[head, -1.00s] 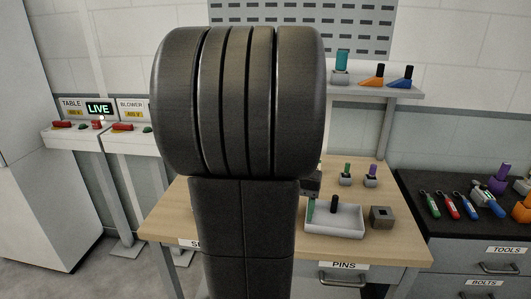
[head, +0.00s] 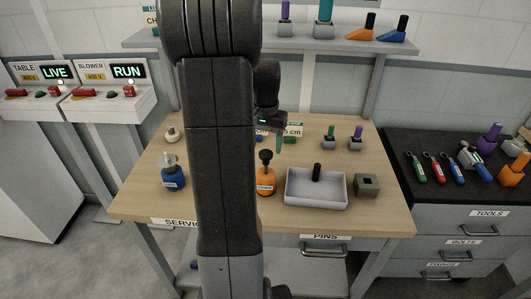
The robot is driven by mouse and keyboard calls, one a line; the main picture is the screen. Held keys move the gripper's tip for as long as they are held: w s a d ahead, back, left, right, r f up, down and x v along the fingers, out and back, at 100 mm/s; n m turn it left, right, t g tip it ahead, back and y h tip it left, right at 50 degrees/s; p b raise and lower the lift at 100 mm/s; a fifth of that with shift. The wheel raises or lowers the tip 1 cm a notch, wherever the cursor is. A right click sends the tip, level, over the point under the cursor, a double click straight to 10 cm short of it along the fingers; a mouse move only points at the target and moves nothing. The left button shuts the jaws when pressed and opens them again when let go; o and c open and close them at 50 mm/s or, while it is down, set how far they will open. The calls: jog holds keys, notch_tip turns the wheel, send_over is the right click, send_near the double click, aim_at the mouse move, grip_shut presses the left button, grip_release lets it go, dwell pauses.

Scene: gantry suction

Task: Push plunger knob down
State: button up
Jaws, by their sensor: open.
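An orange bottle (head: 266,184) with a black knob (head: 265,156) on top stands upright on the wooden table, just right of my arm. A blue bottle (head: 173,177) with a pale, clear-looking top stands left of my arm. I cannot tell for certain which top is the plunger knob. My gripper (head: 273,135) is behind and above the orange bottle, apart from its knob. It is open, and its fingers are small and partly hidden. A narrow teal shape shows just below it; I cannot tell what it is.
A grey tray (head: 300,202) with a black upright peg (head: 316,172) and a grey block (head: 367,186) with a hole are on the right. Small purple and green-topped holders stand behind. A shelf (head: 350,44) spans the back. My arm hides the table's middle left.

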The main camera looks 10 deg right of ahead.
aim_at(266, 153)
jog(key=shift+f, duration=2.4)
